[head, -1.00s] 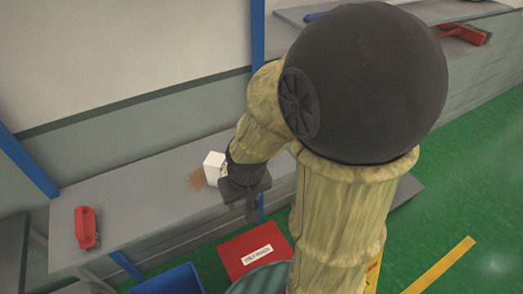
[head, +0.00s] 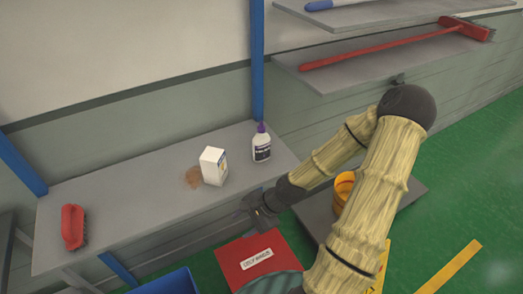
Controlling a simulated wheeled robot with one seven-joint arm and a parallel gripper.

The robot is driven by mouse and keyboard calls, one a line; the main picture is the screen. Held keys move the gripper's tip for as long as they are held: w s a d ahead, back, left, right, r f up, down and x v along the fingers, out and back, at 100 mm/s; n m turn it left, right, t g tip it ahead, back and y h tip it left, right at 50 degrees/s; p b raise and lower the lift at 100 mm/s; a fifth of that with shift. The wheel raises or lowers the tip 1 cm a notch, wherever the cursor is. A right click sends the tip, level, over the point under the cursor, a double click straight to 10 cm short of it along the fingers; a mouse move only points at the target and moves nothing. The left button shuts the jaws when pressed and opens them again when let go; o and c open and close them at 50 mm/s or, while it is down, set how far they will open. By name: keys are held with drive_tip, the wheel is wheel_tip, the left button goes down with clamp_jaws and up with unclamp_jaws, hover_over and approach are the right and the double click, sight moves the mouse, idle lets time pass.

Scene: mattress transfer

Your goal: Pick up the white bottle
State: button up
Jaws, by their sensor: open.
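The white bottle (head: 262,146) has a purple cap and a dark label. It stands upright on the grey shelf (head: 130,211), near the shelf's right end and the blue post. My gripper (head: 256,212) is at the shelf's front edge, below the bottle in the picture and apart from it. It is open, and nothing shows between its fingers, which are small and dark here.
A red brush (head: 73,227) lies at the shelf's left end. A blue post (head: 257,65) rises behind the bottle. A red broom (head: 400,46) lies on the upper right shelf.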

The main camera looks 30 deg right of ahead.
drive_tip(key=w+d+r+m+t+y+b, duration=0.1)
drive_tip(key=w+d+m+t+b, duration=0.1)
drive_tip(key=w+d+m+t, duration=0.3)
drive_tip(key=m+t+h+b, duration=0.35)
drive_tip(key=m+t, duration=0.55)
drive_tip(key=m, duration=0.4)
approach(264, 132)
drive_tip(key=p+v, duration=0.1)
drive_tip(key=v, duration=0.5)
drive_tip(key=shift+a+f+h, duration=0.2)
drive_tip(key=shift+h, duration=0.15)
drive_tip(key=w+p, duration=0.1)
drive_tip(key=w, duration=0.3)
drive_tip(key=w+a+p, duration=0.1)
drive_tip(key=w, duration=0.3)
drive_tip(key=w+a+p, duration=0.1)
drive_tip(key=w, duration=0.3)
drive_tip(key=shift+a, duration=0.2)
